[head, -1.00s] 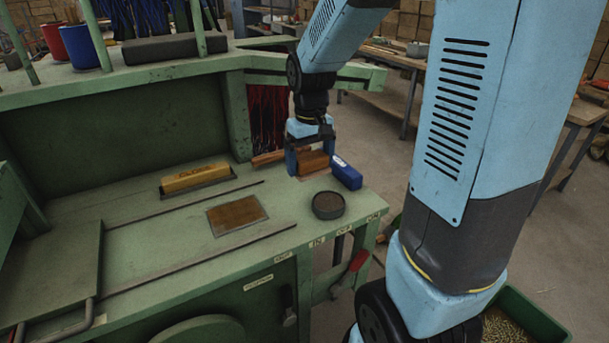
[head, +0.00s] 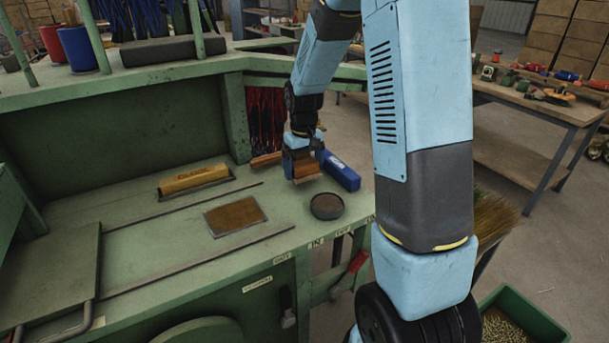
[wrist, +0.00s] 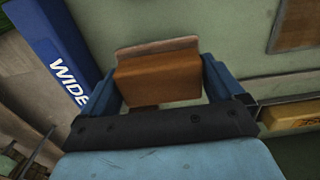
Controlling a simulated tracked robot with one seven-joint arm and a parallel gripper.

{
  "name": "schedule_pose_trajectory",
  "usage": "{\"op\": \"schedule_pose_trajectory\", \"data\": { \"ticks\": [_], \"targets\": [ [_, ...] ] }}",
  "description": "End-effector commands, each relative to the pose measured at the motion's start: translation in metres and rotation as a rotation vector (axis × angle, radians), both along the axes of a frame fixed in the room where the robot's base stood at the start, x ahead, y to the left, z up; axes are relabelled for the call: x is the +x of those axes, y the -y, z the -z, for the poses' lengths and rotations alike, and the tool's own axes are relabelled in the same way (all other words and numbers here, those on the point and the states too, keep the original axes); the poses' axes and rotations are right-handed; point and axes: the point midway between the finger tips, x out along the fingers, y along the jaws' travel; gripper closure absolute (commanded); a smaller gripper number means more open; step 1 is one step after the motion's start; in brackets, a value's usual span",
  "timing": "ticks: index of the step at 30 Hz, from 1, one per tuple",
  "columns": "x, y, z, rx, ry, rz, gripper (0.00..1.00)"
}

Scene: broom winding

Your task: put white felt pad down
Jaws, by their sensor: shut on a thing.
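My gripper (head: 302,150) is low over the right part of the green bench. Its blue fingers are shut on an orange-brown block (wrist: 158,77), which also shows in the head view (head: 304,169). A paler pinkish-beige strip (wrist: 156,47) runs along the block's far edge in the wrist view. It may be the felt pad, but it does not look clearly white. I cannot tell whether the block touches the bench.
A blue box (head: 340,171) lies close right of my gripper. A round dark tin (head: 326,206) stands in front, near the bench edge.

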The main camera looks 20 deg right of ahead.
Motion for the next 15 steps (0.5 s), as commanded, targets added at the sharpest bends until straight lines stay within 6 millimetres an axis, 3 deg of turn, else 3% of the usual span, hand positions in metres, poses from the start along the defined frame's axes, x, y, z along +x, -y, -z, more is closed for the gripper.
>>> {"op": "schedule_pose_trajectory", "data": {
  "ticks": [8, 15],
  "targets": [
    [0.003, 0.001, 0.032, 0.000, -0.002, 0.000, 0.43],
    [0.003, 0.001, 0.033, 0.000, 0.001, 0.000, 0.43]
  ]
}}
